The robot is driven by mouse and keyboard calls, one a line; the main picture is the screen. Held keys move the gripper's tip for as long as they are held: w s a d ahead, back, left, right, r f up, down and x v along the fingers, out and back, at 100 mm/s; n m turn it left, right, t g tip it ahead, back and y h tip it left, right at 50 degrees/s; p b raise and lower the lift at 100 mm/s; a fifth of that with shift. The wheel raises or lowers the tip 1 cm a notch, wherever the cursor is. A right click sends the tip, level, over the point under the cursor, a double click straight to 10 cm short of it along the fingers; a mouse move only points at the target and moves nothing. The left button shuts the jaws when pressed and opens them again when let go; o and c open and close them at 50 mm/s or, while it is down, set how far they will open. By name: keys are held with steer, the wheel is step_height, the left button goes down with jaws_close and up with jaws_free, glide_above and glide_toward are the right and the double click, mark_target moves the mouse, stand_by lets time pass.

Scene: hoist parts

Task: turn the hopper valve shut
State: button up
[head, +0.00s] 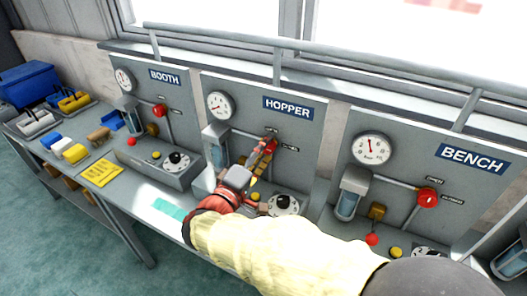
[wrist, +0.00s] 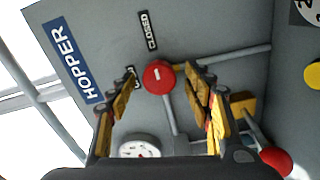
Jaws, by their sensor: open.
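The hopper valve is a round red knob (wrist: 158,77) with a short white mark, set on a pipe on the grey HOPPER panel (wrist: 85,20). A CLOSED label (wrist: 148,30) stands above it in the wrist view, and a second label beside it is partly hidden by a finger. My gripper (wrist: 161,84) is open, with its yellow-padded fingers on either side of the knob and gaps showing between. I cannot tell how deep the fingers reach around it. In the head view my gripper (head: 266,149) is in front of the HOPPER panel and mostly hides the knob.
The BOOTH panel (head: 185,95) stands left and the BENCH panel (head: 415,145) right, each with its own red valve knob. A pressure gauge (head: 219,105), a glass filter and a red ball-ended lever (wrist: 275,160) are near the hopper valve. Loose blocks lie at far left.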

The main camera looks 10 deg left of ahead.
steer(key=shift+s, duration=0.1)
steer(key=v, duration=1.2)
